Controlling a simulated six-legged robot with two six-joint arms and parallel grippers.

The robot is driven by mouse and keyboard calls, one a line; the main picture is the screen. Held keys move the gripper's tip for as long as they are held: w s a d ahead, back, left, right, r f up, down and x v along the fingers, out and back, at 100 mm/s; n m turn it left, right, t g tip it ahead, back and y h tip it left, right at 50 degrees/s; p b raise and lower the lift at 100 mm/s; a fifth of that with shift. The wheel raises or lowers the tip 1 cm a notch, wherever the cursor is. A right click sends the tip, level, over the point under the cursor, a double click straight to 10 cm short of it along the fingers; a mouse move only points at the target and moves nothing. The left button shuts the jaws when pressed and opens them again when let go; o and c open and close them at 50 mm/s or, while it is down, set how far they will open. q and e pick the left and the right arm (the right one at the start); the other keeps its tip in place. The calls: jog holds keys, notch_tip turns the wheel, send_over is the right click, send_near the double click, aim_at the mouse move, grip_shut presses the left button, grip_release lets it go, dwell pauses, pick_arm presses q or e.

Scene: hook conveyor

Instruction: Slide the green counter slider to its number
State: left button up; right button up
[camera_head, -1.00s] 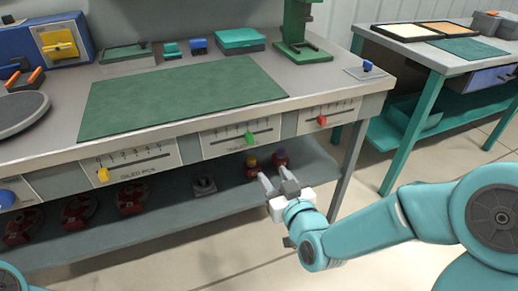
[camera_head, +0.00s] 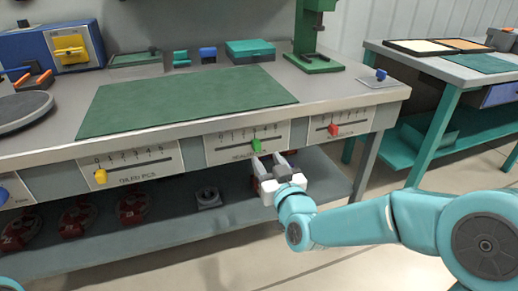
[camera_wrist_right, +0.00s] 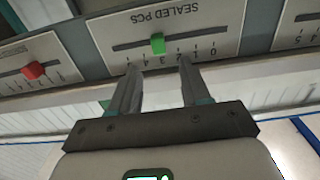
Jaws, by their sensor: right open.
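The green slider (camera_head: 256,145) sits on the slot of the white "SEALED PCS" scale panel (camera_head: 218,149) on the bench front. In the right wrist view the green slider (camera_wrist_right: 158,43) shows upside down, near the 3 mark as far as I can tell. My right gripper (camera_head: 267,158) is open just below the panel, its fingers pointing up at it. In the right wrist view the open fingers (camera_wrist_right: 159,65) are apart, with the slider beyond and between their tips; neither visibly touches it. My left gripper is not in view.
A yellow slider (camera_head: 100,177) on another panel is to the left, and a red slider (camera_head: 333,130) is to the right. The bench top has a green mat (camera_head: 185,100). A lower shelf (camera_head: 180,225) with red parts (camera_head: 132,208) lies below the panels.

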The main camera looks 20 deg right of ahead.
aim_at(258, 146)
jog(key=w, duration=0.7)
jog(key=shift+w+a, duration=0.1)
jog(key=shift+w, duration=0.05)
jog(key=shift+c, duration=0.3)
